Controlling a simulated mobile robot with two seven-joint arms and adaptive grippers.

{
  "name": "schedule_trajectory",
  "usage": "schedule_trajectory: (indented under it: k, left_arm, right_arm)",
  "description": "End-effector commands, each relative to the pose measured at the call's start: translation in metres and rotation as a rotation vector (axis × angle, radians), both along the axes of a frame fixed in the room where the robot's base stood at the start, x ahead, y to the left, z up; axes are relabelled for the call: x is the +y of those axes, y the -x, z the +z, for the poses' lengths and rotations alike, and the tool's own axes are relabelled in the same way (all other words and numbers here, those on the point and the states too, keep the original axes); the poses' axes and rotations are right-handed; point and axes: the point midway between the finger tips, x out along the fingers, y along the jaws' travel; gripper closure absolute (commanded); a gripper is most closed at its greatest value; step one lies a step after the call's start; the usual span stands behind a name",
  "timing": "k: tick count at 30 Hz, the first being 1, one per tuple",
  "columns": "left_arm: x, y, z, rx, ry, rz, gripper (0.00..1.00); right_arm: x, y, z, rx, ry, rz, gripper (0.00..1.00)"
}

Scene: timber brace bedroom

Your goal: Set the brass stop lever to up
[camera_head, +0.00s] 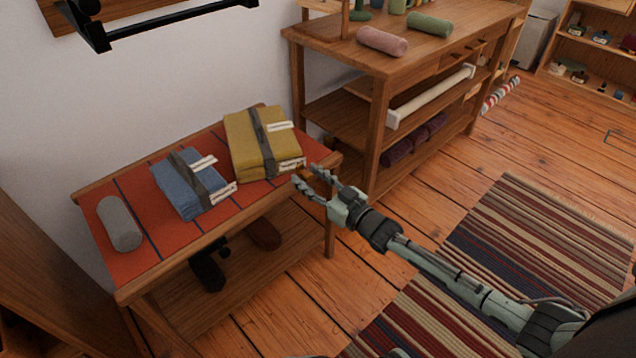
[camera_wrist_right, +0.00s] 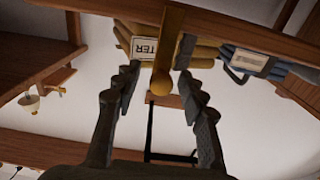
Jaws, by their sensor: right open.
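In the head view only a small brass-coloured bit (camera_head: 308,173) shows at the table's right end, mostly hidden by my gripper. My right gripper (camera_head: 303,176) is open there, and its two spread fingers also show in the wrist view (camera_wrist_right: 158,90). My left gripper is not in view.
The low wooden table (camera_head: 215,237) carries a mustard folded bundle (camera_head: 244,148), a blue one (camera_head: 176,187) and a grey roll (camera_head: 119,222). A wooden shelf bench (camera_head: 338,50) stands behind my right gripper. A striped rug (camera_head: 530,235) covers the floor at right.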

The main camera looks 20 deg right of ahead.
Motion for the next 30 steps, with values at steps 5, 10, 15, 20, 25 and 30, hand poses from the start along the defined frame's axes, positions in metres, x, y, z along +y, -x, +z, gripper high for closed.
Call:
schedule_trajectory:
  k: [5, 10, 15, 20, 25, 30]
  left_arm:
    - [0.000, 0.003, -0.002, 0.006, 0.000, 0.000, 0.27]
    - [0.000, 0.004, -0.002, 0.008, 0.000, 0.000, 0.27]
    - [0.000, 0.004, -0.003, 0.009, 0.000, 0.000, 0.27]
    - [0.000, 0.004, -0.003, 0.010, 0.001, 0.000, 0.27]
    - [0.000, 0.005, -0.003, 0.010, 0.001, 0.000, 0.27]
    - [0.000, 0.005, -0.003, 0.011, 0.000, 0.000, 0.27]
  right_arm:
    - [-0.009, 0.024, -0.001, 0.003, 0.000, 0.000, 0.59]
    - [-0.022, 0.060, -0.002, 0.005, 0.003, 0.000, 0.59]
    - [-0.033, 0.090, -0.002, 0.005, 0.001, -0.001, 0.59]
    - [-0.039, 0.107, -0.001, 0.003, 0.000, -0.001, 0.59]
    - [-0.041, 0.112, 0.000, 0.001, 0.000, -0.001, 0.59]
    - [-0.041, 0.112, 0.000, 0.001, 0.000, -0.001, 0.59]
